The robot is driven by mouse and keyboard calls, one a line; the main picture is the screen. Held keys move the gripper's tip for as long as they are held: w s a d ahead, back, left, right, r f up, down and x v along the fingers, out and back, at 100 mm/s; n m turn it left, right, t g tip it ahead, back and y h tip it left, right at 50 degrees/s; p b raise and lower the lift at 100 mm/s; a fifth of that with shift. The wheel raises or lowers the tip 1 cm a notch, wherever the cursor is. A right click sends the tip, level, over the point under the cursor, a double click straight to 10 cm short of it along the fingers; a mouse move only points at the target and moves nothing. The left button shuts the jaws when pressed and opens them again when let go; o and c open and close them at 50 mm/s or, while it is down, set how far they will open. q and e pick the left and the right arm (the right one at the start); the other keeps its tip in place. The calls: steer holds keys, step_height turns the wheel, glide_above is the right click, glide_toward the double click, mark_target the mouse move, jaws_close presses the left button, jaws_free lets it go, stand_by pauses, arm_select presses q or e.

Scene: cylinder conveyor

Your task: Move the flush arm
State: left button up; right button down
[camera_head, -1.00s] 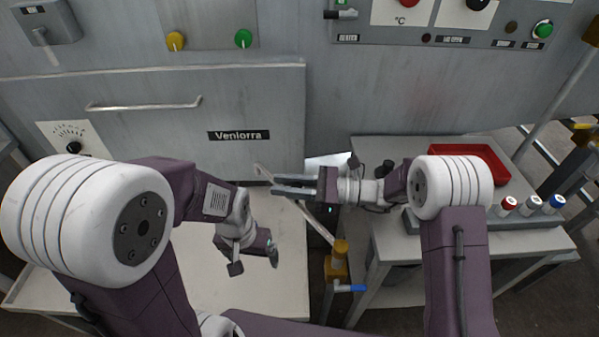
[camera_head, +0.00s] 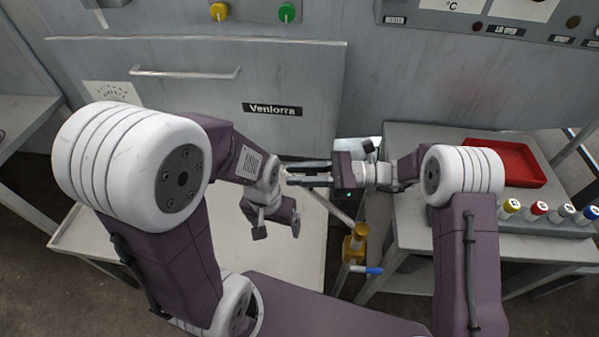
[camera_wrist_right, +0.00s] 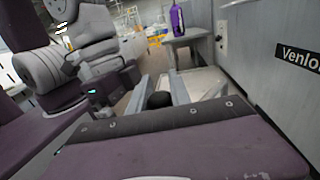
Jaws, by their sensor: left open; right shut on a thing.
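The flush arm (camera_head: 331,206) is a pale thin rod. It runs slantwise from a yellow joint (camera_head: 355,243) with a blue handle (camera_head: 366,270) up to my right gripper. My right gripper (camera_head: 287,174) reaches left from the right side and is shut on the flush arm near its upper end. In the right wrist view a dark round knob (camera_wrist_right: 160,99) sits between its fingers (camera_wrist_right: 164,90). My left gripper (camera_head: 279,230) is open and empty, just below the right one, over the pale table. The arm's far end is partly hidden behind the grippers.
The pale table (camera_head: 110,240) below is bare. A grey machine front labelled Venlorra (camera_head: 272,109) stands close behind. At right a side table (camera_head: 410,225) holds a red tray (camera_head: 505,160) and a rack with several coloured-cap vials (camera_head: 538,211).

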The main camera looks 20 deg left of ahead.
steer(key=c, duration=1.2)
jaws_free()
steer(key=p+v, duration=0.1)
steer(key=v, duration=0.8)
